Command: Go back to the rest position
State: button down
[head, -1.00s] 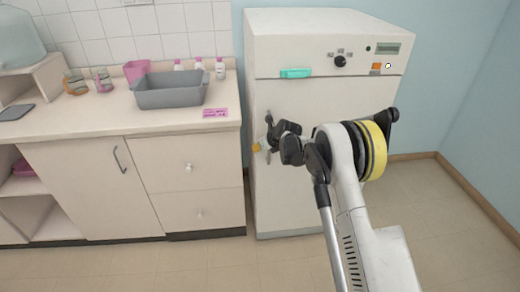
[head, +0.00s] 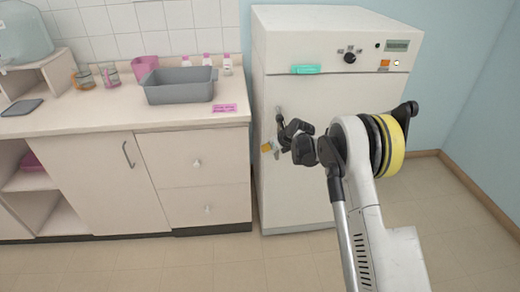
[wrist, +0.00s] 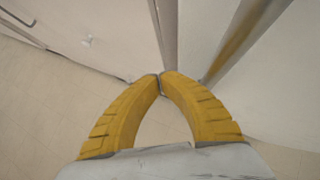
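My gripper (wrist: 162,82) points forward and down in the wrist view. Its two yellow fingers curve in and meet at the tips, with nothing seen between them. In the head view the gripper (head: 266,148) is a small yellow patch in front of the left side of the white cabinet-like appliance (head: 310,180). My arm is folded in front of that appliance and hides part of its front.
A counter (head: 60,122) with drawers stands at the left. On it are a grey tub (head: 180,92), a pink container (head: 144,68), several small bottles (head: 227,65), two glass mugs (head: 110,74) and a pink label (head: 224,108). Floor (head: 200,265) in front is clear.

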jog(key=s+d+r+n+h+p, duration=0.1)
jog(key=s+d+r+n+p, duration=0.15)
jog(key=s+r+n, duration=0.75)
jog(key=s+d+r+n+h+p, duration=0.1)
jog(key=s+d+r+n, duration=0.25)
jog(key=s+r, duration=1.2)
jog(key=s+d+n+h, duration=0.1)
jog(key=s+d+n, duration=0.2)
jog(key=s+n, duration=0.4)
jog(key=s+d+n+h, duration=0.2)
jog(key=s+n, duration=0.6)
jog(key=s, duration=1)
jog(key=shift+s+d+f, duration=0.35)
jog(key=shift+d, duration=0.6)
jog(key=shift+n, duration=0.25)
